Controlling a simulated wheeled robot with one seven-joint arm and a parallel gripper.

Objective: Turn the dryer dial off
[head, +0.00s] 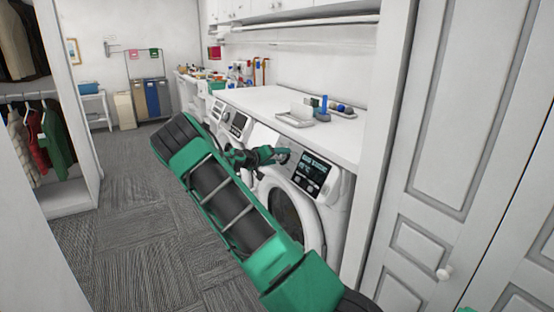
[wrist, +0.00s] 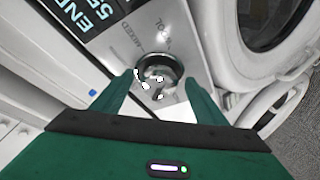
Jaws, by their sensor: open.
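The dial (wrist: 158,66) is a round knob with a dark, shiny rim on a silver panel (wrist: 183,30) in the wrist view. My gripper (wrist: 160,82) is open, with one green finger on each side of the dial; I cannot tell whether they touch it. In the head view my gripper (head: 284,156) is at the upper left of the nearest white front-loading machine (head: 337,212), beside its dark display (head: 313,168). The dial is hidden there behind the gripper.
A second machine (head: 238,125) stands farther left. A panelled white door (head: 440,200) is close on the right. Carpet floor (head: 130,190) is clear on the left.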

